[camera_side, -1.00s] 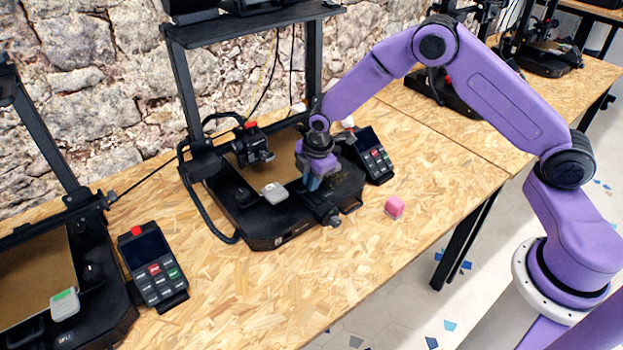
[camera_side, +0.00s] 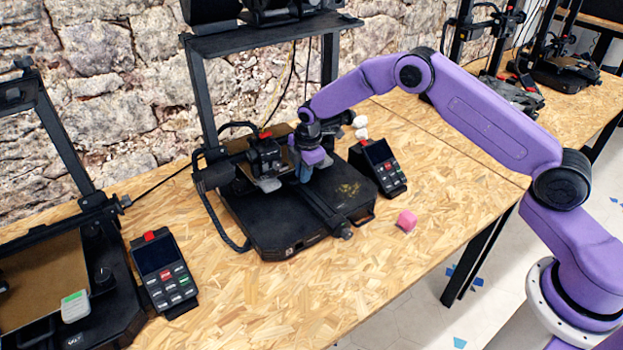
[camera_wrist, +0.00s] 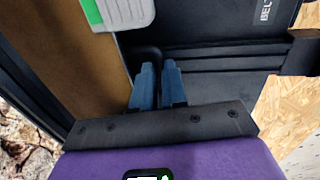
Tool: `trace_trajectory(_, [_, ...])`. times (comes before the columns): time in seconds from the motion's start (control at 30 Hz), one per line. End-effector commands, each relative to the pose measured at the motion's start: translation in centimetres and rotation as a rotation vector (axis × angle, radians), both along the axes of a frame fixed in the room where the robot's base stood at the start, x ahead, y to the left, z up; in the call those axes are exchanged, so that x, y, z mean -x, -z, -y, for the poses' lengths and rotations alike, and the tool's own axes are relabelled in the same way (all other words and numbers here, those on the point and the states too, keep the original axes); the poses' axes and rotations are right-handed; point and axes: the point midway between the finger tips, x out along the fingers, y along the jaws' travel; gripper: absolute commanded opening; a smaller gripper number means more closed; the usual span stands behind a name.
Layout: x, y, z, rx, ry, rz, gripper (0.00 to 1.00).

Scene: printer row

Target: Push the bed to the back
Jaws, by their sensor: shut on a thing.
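The bed is the brown plate of the middle printer (camera_side: 300,235). In the side view the bed (camera_side: 281,130) lies far back under the print head (camera_side: 264,154), partly hidden by it and by my gripper. Its pale front tab (camera_side: 268,184) shows below the head. In the wrist view the bed (camera_wrist: 75,60) fills the left, with a white and green tab (camera_wrist: 122,12) at its edge. My gripper (camera_side: 304,175) is low over the printer at the bed's front edge. Its blue fingers (camera_wrist: 160,68) are nearly together, beside a small dark part; what lies between them is mostly hidden.
A control box with screen (camera_side: 378,166) stands right of the printer, and a pink cube (camera_side: 407,221) lies near the table edge. Another printer's bed (camera_side: 45,280) and control box (camera_side: 163,272) are at left. The printer's front base is bare.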

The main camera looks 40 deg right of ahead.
Motion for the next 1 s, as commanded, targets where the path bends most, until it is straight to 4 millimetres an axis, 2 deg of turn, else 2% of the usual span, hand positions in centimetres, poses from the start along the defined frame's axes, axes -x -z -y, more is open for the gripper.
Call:
trace_trajectory(0.2, [-1.6,0.0,0.1,-0.001,0.001,0.002,0.0])
trace_trajectory(0.53, [-1.9,-0.1,0.1,-0.001,0.0,0.009,0.0])
trace_trajectory(0.6, [-1.9,-0.1,0.1,-0.002,0.001,0.01,0.29])
trace_trajectory(0.63, [-1.9,-0.1,0.1,-0.001,0.001,0.009,0.38])
trace_trajectory(1.0, [-1.6,-0.4,0.0,-0.001,0.0,0.003,0.38])
